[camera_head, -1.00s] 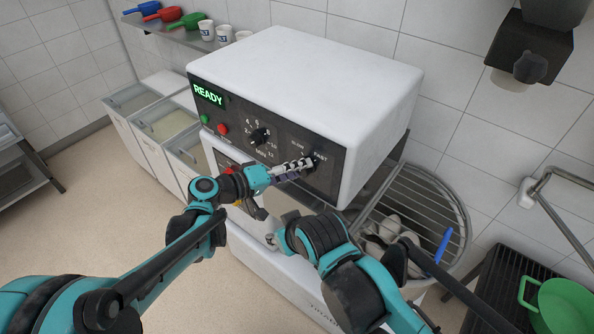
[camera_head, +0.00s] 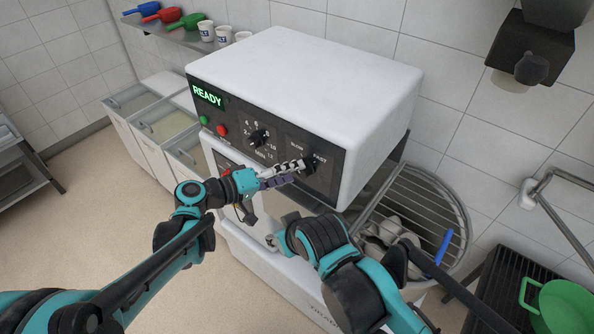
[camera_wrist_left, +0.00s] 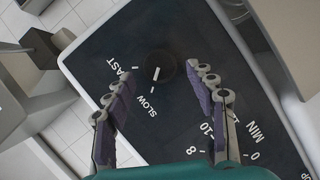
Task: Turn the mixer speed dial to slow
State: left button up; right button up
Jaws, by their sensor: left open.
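The mixer speed dial (camera_head: 310,164) is a round black knob on the mixer's dark panel, near the SLOW and FAST labels. It also shows in the left wrist view (camera_wrist_left: 155,72), where its white line lies roughly along the direction of SLOW. I cannot tell which end of the line is the pointer. My left gripper (camera_head: 295,172) is in front of the panel, just left of the dial. In the left wrist view its fingers (camera_wrist_left: 164,82) are spread wide with nothing between them, and the dial lies beyond the tips.
The white mixer (camera_head: 310,75) has a green READY display (camera_head: 208,94), a green and a red button, and a numbered timer dial (camera_head: 259,138). A wire guard (camera_head: 425,190) is at the right. A green pan (camera_head: 555,305) sits at the lower right.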

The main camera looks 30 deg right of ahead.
pick_arm(q)
jog(key=v, duration=0.9)
jog(key=shift+a, duration=0.15)
